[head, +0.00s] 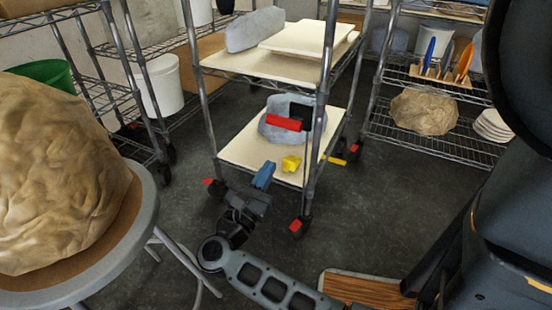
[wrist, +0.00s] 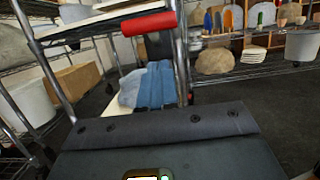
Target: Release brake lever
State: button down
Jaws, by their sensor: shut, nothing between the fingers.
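A red bar-shaped handle (head: 285,121) on a black bracket is at the front right post of the wheeled cart (head: 240,150). It also shows in the wrist view (wrist: 150,23), above and beyond my fingers. Small red levers sit at the cart's casters, one at the front left (head: 209,182) and one at the front right (head: 297,226). A yellow lever (head: 336,160) is low behind the right post. I cannot tell which is the brake lever. My gripper (head: 264,173) is shut and empty, its blue fingers (wrist: 155,85) in front of the lower shelf, apart from the red handle.
The lower shelf holds a grey stone-like lump (head: 275,132) and a small yellow object (head: 291,164). A round stool (head: 130,240) with a large clay mass stands at the left. Wire racks (head: 440,130) stand at the back and right. The dark floor (head: 370,220) right of the cart is clear.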

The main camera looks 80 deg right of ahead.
jog(key=shift+v, duration=2.1)
jog(key=shift+r, duration=0.15)
jog(key=s+a+r+n+t+y, duration=0.35)
jog(key=a+n+t, duration=0.45)
jog(key=n+t, duration=0.65)
jog(key=s+a+r+n+t+y, duration=0.2)
jog(key=a+r+n+t+y, duration=0.45)
jog(key=n, duration=1.35)
jog(key=s+a+f+n+y, duration=0.2)
jog(key=s+a+n+y, duration=0.25)
jog(key=n, duration=0.65)
jog(key=s+a+f+n+y, duration=0.1)
jog(key=s+a+n+y, duration=0.4)
jog(key=n, duration=0.6)
notch_tip(320, 180, up, 25)
jog(key=w+d+g+p, duration=0.1)
jog(key=d+p, duration=0.1)
jog(key=p, duration=2.3)
jog(key=shift+y, duration=0.35)
